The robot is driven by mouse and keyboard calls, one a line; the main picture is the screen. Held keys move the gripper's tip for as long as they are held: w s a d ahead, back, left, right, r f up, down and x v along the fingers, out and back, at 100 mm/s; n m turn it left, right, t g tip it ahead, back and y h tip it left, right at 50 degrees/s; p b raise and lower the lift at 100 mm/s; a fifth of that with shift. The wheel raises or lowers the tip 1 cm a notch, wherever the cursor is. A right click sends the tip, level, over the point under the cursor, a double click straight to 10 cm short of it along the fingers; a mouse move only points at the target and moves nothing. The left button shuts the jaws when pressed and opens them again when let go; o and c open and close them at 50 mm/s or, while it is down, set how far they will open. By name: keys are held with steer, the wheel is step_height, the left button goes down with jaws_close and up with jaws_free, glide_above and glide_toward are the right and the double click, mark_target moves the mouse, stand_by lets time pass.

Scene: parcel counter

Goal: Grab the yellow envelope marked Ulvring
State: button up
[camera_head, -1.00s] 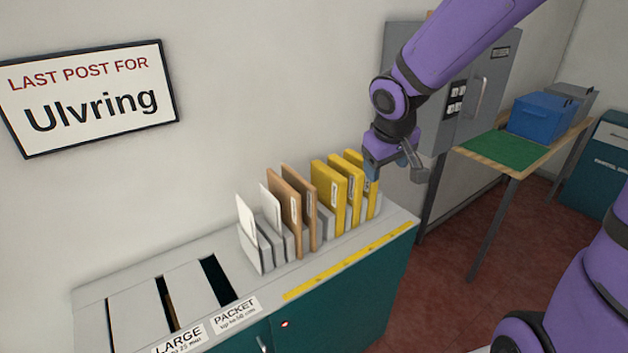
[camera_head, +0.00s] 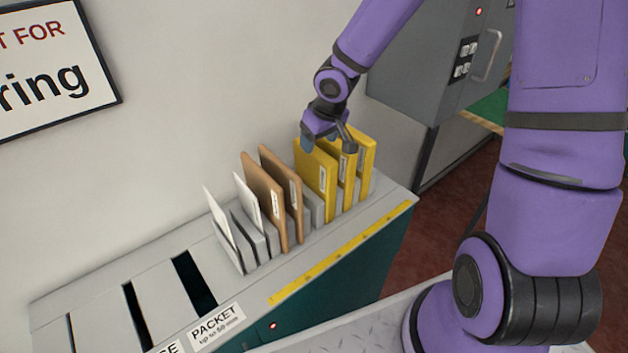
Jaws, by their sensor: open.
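Three yellow envelopes stand upright in a grey slotted rack: a left one (camera_head: 314,182), a middle one (camera_head: 346,188) and a right one (camera_head: 366,162). Each has a small white label, too small to read, so I cannot tell which is marked Ulvring. My gripper (camera_head: 328,147) is open at the top edges of the left and middle yellow envelopes. It hides part of those edges. I cannot tell whether a finger touches an envelope or which envelope lies between the fingers.
Two brown envelopes (camera_head: 265,200) and two white ones (camera_head: 222,228) stand left in the same rack. The counter (camera_head: 160,290) has dark slots at left and a yellow strip (camera_head: 340,252) in front. A wall sign (camera_head: 55,70) hangs behind; a grey cabinet (camera_head: 440,70) stands right.

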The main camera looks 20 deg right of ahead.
mark_target(315, 150)
steer(key=shift+x, duration=3.6)
steer(key=shift+a+f, duration=0.1)
jaws_close()
